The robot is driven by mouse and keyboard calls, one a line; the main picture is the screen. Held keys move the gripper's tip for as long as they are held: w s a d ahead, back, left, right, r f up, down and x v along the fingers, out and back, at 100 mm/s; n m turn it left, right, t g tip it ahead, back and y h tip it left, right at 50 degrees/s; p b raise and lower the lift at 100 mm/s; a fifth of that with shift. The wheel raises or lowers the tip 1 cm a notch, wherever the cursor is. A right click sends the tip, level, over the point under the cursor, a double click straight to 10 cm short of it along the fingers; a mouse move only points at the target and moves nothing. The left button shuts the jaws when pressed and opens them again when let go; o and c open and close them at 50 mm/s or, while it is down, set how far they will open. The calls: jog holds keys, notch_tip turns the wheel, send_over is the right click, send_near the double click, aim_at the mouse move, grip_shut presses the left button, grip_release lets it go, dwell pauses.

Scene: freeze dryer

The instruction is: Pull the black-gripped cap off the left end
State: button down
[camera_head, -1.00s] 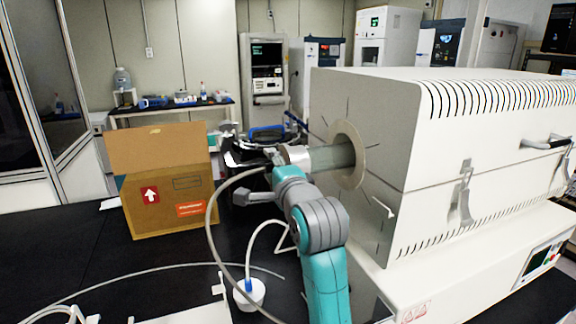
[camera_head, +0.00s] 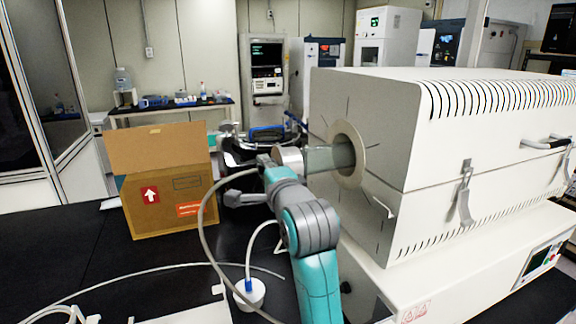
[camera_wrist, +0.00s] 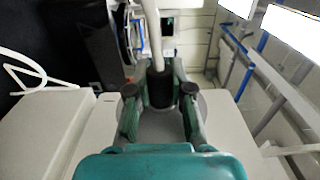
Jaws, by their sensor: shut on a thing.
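The silvery round cap (camera_head: 289,158) is at the left end of the glass tube (camera_head: 322,158), which sticks out of the furnace's round side opening. No clear gap shows between cap and tube; I cannot tell whether they still touch. My gripper (camera_head: 262,163) is at the cap's left side, partly hidden by my wrist. In the wrist view, my gripper (camera_wrist: 160,91) is shut on the cap's black grip (camera_wrist: 160,86), with a finger on each side. The grey cap face (camera_wrist: 160,124) shows behind the fingers.
The white furnace (camera_head: 362,115) fills the right. A pale hose (camera_head: 206,235) loops close to my arm. An open cardboard box (camera_head: 172,205) stands on the black bench at left. A small white bottle (camera_head: 249,294) with a tube stands near my arm.

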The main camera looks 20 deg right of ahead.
jog(key=s+a, duration=0.6)
jog(key=a, duration=0.2)
jog(key=shift+a, duration=0.2)
dwell(1.1)
